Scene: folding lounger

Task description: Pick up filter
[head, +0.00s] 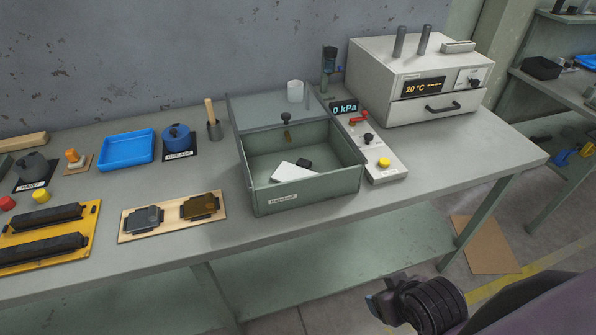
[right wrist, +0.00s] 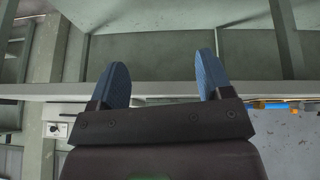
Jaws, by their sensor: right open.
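No part is plainly marked as the filter. Two framed parts lie side by side on a wooden board near the table's front edge: a grey one (head: 142,219) and a brown one (head: 200,206). An open green box (head: 305,193) holds a white flat piece (head: 293,171) and a small black piece (head: 304,164); I cannot tell whether either is the filter. My right gripper (right wrist: 163,78) is open and empty, with blue fingers apart. In the head view its dark wrist shows in front of the table, low at the right. My left gripper is out of view.
Left on the table are a yellow rack (head: 95,210) with black bars, a blue tray (head: 127,149) and a blue pot (head: 177,139). Right of the box stand a valve panel (head: 377,168) and a white oven (head: 425,70). The front strip right of the box is clear.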

